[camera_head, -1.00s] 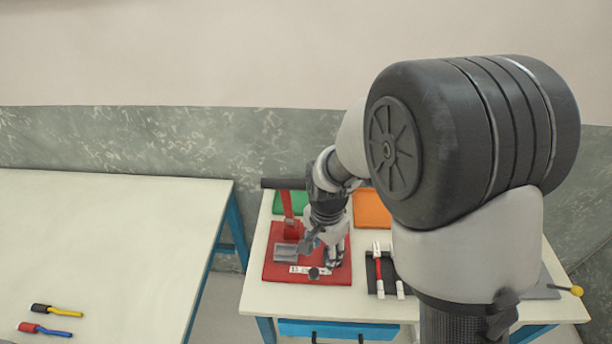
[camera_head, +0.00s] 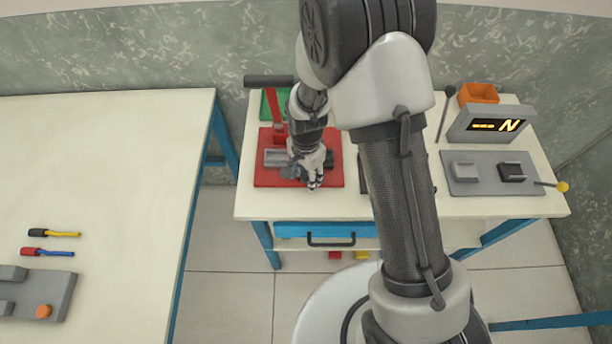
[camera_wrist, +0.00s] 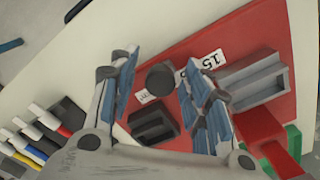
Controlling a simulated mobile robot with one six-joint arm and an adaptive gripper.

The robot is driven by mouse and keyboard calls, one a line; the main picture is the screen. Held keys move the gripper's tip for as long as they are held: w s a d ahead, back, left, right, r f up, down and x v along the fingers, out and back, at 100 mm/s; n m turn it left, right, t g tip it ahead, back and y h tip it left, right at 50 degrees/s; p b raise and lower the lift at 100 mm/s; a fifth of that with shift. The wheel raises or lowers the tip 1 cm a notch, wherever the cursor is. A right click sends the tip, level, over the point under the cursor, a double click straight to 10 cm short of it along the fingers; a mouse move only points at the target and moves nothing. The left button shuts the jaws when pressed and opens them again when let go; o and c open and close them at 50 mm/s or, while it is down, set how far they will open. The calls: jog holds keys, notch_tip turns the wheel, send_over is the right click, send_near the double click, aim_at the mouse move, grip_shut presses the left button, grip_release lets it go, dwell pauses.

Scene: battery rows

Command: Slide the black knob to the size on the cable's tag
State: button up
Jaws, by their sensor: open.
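My gripper (camera_head: 312,182) is over the front of the red base plate (camera_head: 264,178) of a press-like tool. In the wrist view my gripper (camera_wrist: 158,85) is open, its two fingers apart. The round black knob (camera_wrist: 160,78) shows between the fingertips, with no clear contact. White number labels lie by the knob; one reads 15 (camera_wrist: 210,63), and another is partly covered by the fingers. Cables with white ends (camera_wrist: 28,122) lie at the lower left of the wrist view. No tag size on them is readable. In the head view my gripper hides the knob.
The tool has a grey block (camera_wrist: 252,78) and a red lever with a black handle (camera_head: 268,81). A tester with a lit display (camera_head: 491,124) and a grey plate (camera_head: 488,188) stand right. An orange bin (camera_head: 478,93) is behind. Two short cables lie on the left table (camera_head: 110,180).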

jog(key=shift+f, duration=0.2)
grip_shut()
dwell(0.6)
